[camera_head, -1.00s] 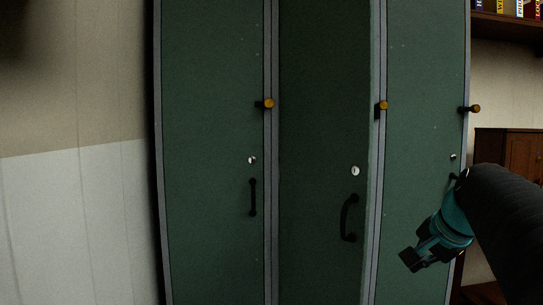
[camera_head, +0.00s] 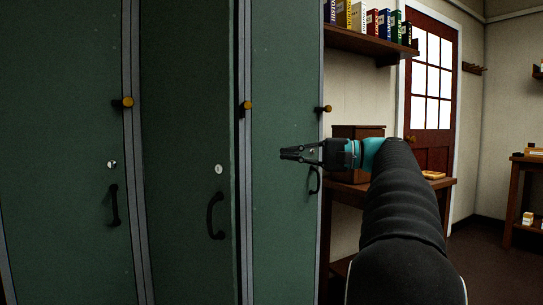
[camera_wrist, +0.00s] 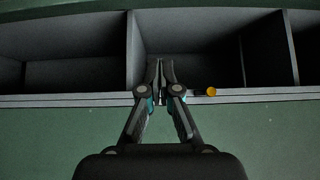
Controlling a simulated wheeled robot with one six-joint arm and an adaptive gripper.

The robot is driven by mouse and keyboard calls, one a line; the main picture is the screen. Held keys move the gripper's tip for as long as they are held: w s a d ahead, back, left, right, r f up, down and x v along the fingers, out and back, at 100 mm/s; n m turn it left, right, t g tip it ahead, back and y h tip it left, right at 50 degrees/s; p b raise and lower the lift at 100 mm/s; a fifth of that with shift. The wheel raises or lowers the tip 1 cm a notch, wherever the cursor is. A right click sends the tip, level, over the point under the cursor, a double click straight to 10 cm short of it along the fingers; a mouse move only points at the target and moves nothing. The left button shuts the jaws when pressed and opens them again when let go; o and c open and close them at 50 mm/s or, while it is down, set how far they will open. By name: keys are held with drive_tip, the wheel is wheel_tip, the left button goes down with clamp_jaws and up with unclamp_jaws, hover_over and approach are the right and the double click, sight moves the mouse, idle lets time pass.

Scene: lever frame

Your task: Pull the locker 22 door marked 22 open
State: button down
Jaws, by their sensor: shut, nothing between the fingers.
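Three green locker doors stand in a row; no number is readable, so I cannot tell which is 22. The middle door (camera_head: 182,120) appears slightly ajar, its right edge standing out from the frame. It has a black handle (camera_head: 215,216) and a round lock. My gripper (camera_head: 283,153) is shut and empty, pointing left in front of the right door (camera_head: 278,225), above that door's handle (camera_head: 314,181). In the wrist view, my closed fingertips (camera_wrist: 160,66) overlap a dark opening with grey shelves (camera_wrist: 134,50); contact with anything cannot be told.
Yellow-knobbed latches (camera_head: 247,105) sit on the frame posts; one shows beside the fingers in the wrist view (camera_wrist: 211,91). The left door (camera_head: 62,120) looks closed. To the right are a bookshelf (camera_head: 365,42), a wooden table (camera_head: 440,185) partly behind my arm, and a brown room door (camera_head: 428,120).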

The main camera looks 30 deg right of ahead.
drive_tip(key=w+a+b, duration=0.1)
drive_tip(key=w+a, duration=0.2)
drive_tip(key=a, duration=0.7)
drive_tip(key=shift+w, duration=0.4)
